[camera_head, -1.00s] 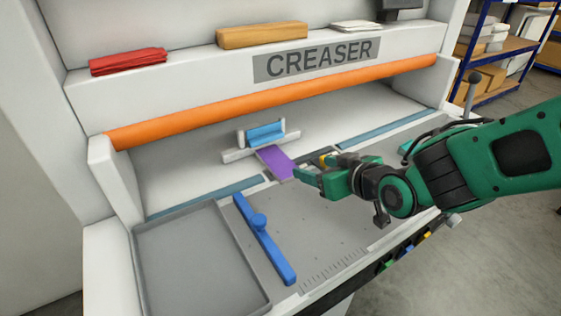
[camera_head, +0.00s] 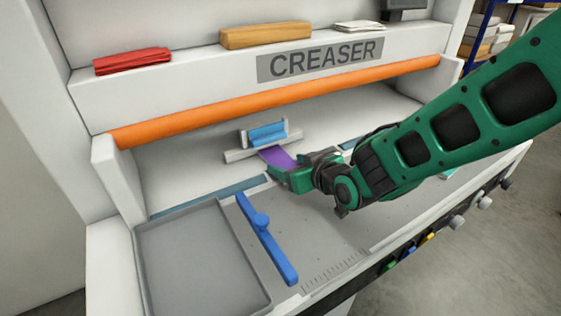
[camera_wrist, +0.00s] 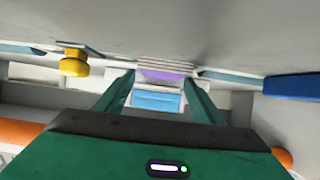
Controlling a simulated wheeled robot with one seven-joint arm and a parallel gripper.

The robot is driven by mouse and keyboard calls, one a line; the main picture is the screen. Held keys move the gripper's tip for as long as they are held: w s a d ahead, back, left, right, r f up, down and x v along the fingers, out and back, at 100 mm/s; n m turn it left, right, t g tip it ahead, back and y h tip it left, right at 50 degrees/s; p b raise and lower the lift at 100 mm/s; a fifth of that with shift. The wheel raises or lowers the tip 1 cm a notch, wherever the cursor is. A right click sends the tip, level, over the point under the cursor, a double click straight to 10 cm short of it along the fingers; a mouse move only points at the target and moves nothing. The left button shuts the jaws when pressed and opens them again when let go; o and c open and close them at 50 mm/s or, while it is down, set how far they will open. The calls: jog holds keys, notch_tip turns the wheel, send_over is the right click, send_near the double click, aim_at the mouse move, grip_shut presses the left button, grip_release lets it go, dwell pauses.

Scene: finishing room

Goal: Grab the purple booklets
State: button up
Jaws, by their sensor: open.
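The purple booklets (camera_head: 278,157) lie at the middle of the creaser, their far end at a small grey holder with a blue block (camera_head: 268,133). The near end is hidden behind my gripper (camera_head: 281,178), whose fingers are at that end. In the wrist view the purple booklets (camera_wrist: 166,73) show as a thin band in the gap between the tips of my open gripper (camera_wrist: 160,77). The blue block (camera_wrist: 157,100) shows there too. I cannot tell whether a finger touches the booklets.
A blue bar with a knob (camera_head: 267,240) lies on the bed at the front. A grey tray (camera_head: 200,276) is at the left. The orange roller (camera_head: 280,101) spans the machine above the bed. A yellow knob (camera_wrist: 74,63) is near the gripper in the wrist view.

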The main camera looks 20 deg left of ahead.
jog(key=shift+x, duration=1.1)
jog(key=c, duration=1)
jog(key=shift+d+r, duration=0.1)
jog(key=shift+r, duration=0.05)
